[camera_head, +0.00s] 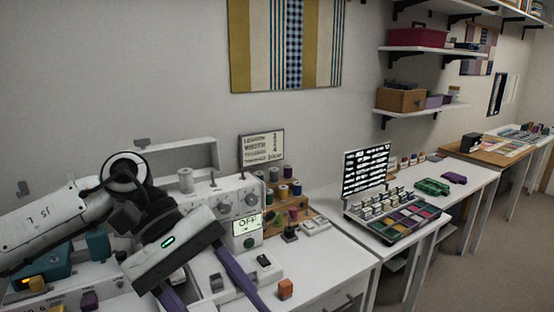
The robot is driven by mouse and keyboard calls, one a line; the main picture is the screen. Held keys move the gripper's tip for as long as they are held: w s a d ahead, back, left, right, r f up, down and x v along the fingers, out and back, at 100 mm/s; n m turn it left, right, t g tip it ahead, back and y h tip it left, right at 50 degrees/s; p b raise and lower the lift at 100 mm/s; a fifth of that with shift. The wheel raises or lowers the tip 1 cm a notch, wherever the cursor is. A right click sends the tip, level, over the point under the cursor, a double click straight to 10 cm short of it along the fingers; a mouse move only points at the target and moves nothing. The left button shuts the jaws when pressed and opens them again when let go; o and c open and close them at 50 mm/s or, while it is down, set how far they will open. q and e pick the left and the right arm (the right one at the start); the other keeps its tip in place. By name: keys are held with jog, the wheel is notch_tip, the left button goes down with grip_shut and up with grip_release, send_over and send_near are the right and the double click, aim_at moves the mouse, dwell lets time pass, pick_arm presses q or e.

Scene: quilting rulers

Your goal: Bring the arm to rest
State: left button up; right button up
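My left arm (60,225) comes in from the left. Its gripper (214,298) points down and toward the front over the white table at the left. Its two purple fingers stand well apart, and I see nothing held between them. The finger ends reach the bottom edge of the picture, so the tips are partly cut off. A small grey block (216,283) shows between the fingers; I cannot tell its distance from them. My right arm and gripper are not in view.
A white machine with an "OFF" display (246,224) stands behind the gripper. A wooden spool rack (286,207) and a tray of coloured compartments (400,218) stand farther right. The table between (330,262) is clear.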

pick_arm(q)
jog(key=d+r+n+t+h, duration=0.3)
jog(key=d+n+h, duration=0.95)
jog(key=n, duration=0.45)
jog(key=w+a+f+n+t+y, duration=0.35)
jog(key=w+f+n+t, duration=0.2)
jog(key=n+t, duration=0.6)
jog(key=w+a+f+n+t+y, duration=0.4)
jog(key=f+n+t, duration=0.3)
jog(key=n, duration=1)
jog(key=s+a+f+n+g+y, duration=0.1)
jog(key=s+a+f+n+y, duration=0.15)
jog(key=a+f+n, duration=0.45)
jog(key=s+a+f+n+g+y, duration=0.15)
jog(key=f+n+y, duration=0.3)
jog(key=f, duration=0.45)
jog(key=s+a+f+n+g+y, duration=0.1)
jog(key=s+a+f+n+g, duration=0.2)
jog(key=s+f, duration=0.5)
jog(key=s+a+f+n+g+y, duration=0.2)
jog(key=s+a+f+n, duration=0.2)
jog(key=s+f, duration=0.3)
jog(key=shift+s+a+f+n+g, duration=0.25)
jog(key=shift+s+f+n+g, duration=0.15)
jog(key=shift+s+n, duration=0.4)
